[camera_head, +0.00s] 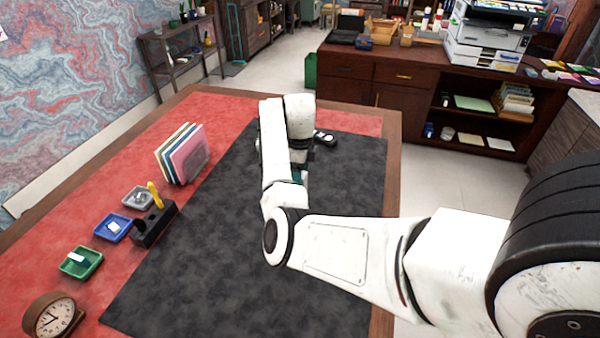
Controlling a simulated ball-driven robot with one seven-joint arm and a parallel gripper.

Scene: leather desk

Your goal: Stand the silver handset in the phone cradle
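My gripper (309,157) is mostly hidden behind my white arm, over the far part of the dark desk mat; only a dark sliver shows, so I cannot tell if it is open or holds anything. A small black object with a pale or silver part on it (325,137) lies on the mat just right of my wrist. It is too small and partly covered to tell if it is the handset or the cradle. A black slotted block (154,224) with a yellow upright item (155,195) stands left of the mat. I see no clear silver handset elsewhere.
The red leather desk (120,275) carries a file rack (183,154), grey (138,197), blue (113,228) and green (81,262) trays along the left, and a clock (53,316) at near left. The dark mat's middle (215,220) is clear.

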